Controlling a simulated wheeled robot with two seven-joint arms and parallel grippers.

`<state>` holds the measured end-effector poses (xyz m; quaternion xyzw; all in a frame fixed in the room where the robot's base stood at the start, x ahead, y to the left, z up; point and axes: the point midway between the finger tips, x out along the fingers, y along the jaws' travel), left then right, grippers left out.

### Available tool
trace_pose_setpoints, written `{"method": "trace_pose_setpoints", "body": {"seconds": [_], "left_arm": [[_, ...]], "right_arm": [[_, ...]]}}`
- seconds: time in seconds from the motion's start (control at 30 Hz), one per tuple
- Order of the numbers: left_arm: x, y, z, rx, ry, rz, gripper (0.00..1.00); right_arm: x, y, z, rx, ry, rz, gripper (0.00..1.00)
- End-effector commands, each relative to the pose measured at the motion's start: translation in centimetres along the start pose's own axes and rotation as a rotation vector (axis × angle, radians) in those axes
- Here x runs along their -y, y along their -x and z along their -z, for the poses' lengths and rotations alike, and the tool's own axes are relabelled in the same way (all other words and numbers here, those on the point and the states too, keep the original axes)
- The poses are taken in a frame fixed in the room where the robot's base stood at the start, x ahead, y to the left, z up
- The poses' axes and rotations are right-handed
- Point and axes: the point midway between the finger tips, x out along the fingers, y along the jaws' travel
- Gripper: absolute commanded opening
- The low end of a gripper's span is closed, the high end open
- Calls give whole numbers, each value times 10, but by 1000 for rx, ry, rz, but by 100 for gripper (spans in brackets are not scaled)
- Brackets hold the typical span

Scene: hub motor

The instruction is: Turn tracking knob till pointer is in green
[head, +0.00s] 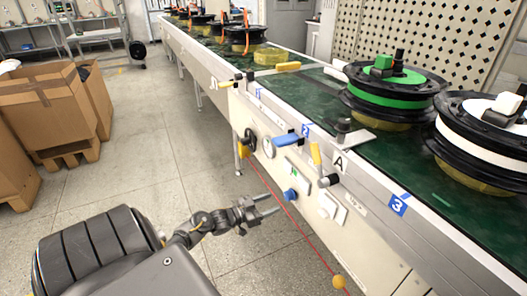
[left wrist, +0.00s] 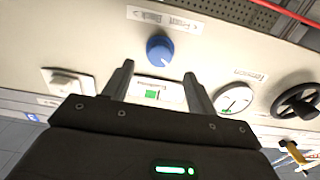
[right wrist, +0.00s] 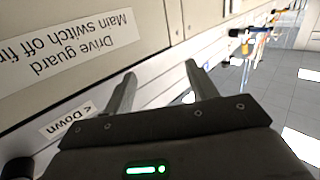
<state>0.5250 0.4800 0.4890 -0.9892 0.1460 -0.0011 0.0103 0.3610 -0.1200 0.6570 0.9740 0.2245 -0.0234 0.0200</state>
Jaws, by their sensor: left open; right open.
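The blue knob (head: 290,195) is on the front panel of the conveyor; the left wrist view shows it (left wrist: 160,50) under a label with Front and Back. My left gripper (head: 271,204) is open and empty, short of the knob, with its fingers pointing at the panel. In the left wrist view the knob appears just beyond and between the fingertips (left wrist: 158,69). A small window with a green patch (left wrist: 151,95) shows between the fingers; its pointer is too small to make out. My right gripper (right wrist: 160,70) is open and empty, facing a panel with labels.
A round gauge (left wrist: 234,99) and a black handwheel (left wrist: 297,100) are beside the knob, with a white switch (left wrist: 72,82) on the other side. A yellow lever (head: 316,154) and a blue handle (head: 287,139) stick out above. Cardboard boxes (head: 45,105) stand left; the floor between is clear.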

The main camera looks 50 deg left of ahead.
Motion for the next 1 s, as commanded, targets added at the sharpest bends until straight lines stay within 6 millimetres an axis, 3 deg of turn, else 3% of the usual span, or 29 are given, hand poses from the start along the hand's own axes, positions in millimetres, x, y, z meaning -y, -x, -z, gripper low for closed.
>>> {"method": "trace_pose_setpoints", "body": {"seconds": [0.1, 0.27, 0.87, 1.0], "left_arm": [[0, 15, 1, 1, -1, 1, 57], [0, 24, 0, 0, -1, 1, 57], [0, 25, 0, 0, -5, 1, 57], [7, 23, -9, 68, -59, 33, 57]], "right_arm": [[-5, 1, -8, 59, -2, -15, 57], [-8, 2, -15, 97, -3, -25, 57], [-8, 2, -16, 98, -4, -25, 57], [-8, 2, -15, 98, -4, -25, 57]]}}
